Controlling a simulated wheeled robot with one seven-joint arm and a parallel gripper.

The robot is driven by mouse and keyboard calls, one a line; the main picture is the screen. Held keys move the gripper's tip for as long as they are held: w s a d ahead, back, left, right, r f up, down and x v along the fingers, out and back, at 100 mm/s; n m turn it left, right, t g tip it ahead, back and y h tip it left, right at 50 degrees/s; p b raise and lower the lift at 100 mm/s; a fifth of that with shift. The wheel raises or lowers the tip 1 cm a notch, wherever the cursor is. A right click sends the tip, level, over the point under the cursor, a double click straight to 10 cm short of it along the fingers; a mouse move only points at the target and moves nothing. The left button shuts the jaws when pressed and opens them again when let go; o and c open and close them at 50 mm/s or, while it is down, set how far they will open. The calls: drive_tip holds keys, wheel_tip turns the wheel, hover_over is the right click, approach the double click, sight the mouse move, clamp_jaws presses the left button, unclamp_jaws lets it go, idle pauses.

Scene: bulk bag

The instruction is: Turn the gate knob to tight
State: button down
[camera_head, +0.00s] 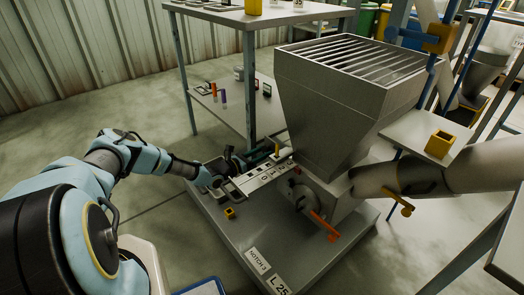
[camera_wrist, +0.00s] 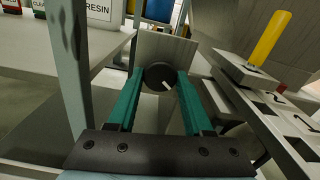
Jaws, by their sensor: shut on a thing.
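The gate knob (camera_wrist: 157,72) is round and black with a white pointer mark, in front of a grey plate (camera_wrist: 150,48) in the wrist view. The mark slants toward the lower right. My gripper (camera_wrist: 158,82) has its two teal fingers on either side of the knob, shut on it. In the head view my gripper (camera_head: 238,163) is beside the notched gate slide (camera_head: 262,176), under the hopper's left side; I cannot make out the knob there. A yellow upright handle (camera_wrist: 270,38) stands on the slide. No tight or loose lettering is legible.
The big grey hopper (camera_head: 335,105) with a barred top stands right of my gripper. A shelf table (camera_head: 235,105) with small items is behind. A grey post (camera_wrist: 70,65) stands close at left.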

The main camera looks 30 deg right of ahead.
drive_tip(key=m+p, duration=0.2)
drive_tip(key=m, duration=0.3)
drive_tip(key=shift+w, duration=0.1)
drive_tip(key=shift+m, duration=0.4)
drive_tip(key=shift+c, duration=1.5)
unclamp_jaws()
drive_tip(key=shift+a, duration=0.1)
drive_tip(key=s+a+p, duration=0.1)
drive_tip(key=s+a, duration=0.1)
drive_tip(key=a, duration=0.8)
drive_tip(key=shift+a+p, duration=0.25)
drive_tip(key=shift+p, duration=0.15)
